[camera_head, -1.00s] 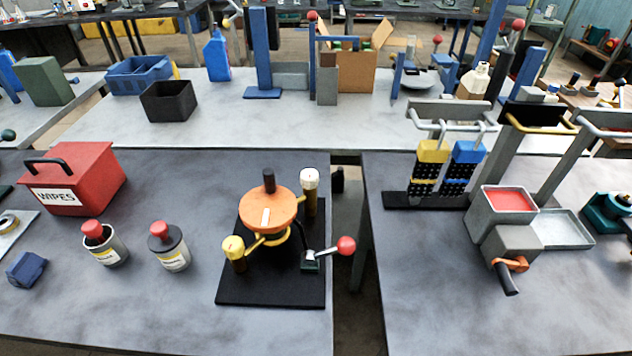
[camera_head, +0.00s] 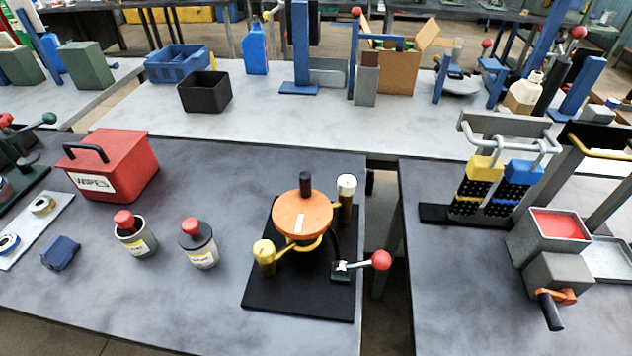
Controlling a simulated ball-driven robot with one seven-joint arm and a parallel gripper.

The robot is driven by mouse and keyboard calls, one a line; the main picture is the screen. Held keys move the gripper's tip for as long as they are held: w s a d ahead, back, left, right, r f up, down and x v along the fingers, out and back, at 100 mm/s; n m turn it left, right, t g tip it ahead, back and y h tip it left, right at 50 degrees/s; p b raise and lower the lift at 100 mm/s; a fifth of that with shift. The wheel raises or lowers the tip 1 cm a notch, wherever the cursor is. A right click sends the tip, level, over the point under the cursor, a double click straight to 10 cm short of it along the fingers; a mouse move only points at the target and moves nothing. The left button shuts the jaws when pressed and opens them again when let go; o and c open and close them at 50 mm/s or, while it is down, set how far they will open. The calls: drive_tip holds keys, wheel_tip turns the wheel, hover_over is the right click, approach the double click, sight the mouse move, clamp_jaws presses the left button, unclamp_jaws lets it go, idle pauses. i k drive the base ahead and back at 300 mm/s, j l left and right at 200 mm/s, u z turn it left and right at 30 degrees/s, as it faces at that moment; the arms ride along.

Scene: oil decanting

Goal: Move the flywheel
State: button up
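An orange disc with a short black upright knob, which looks like the flywheel (camera_head: 302,214), sits on a device on a black base plate (camera_head: 296,304). A white mark shows on the disc's face. A yellow ring shows under the disc. A yellow-topped post (camera_head: 264,256) and a white-topped post (camera_head: 346,198) stand beside it. A lever with a red ball (camera_head: 380,260) is at its right front. The parts under the disc are partly hidden. My gripper is not in view.
Two canisters with red caps (camera_head: 130,232) (camera_head: 198,242), a red wipes box (camera_head: 110,168) and a blue block (camera_head: 60,252) are on the left. A gap separates this table from the right one, which bears yellow and blue hanging blocks (camera_head: 484,170) and a grey box with red contents (camera_head: 556,224).

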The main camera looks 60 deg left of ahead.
sight(304, 212)
drive_tip(key=k+j, duration=0.15)
drive_tip(key=j, duration=0.25)
drive_tip(key=k+j+z, duration=0.15)
drive_tip(key=j, duration=0.3)
drive_tip(key=k+j, duration=0.15)
drive_tip(key=j, duration=0.25)
drive_tip(key=k+j+z, duration=0.15)
drive_tip(key=j, duration=0.25)
drive_tip(key=k+j, duration=0.2)
drive_tip(key=j, duration=0.15)
drive_tip(key=k+j+z, duration=0.1)
drive_tip(key=j, duration=0.3)
drive_tip(key=k, duration=0.05)
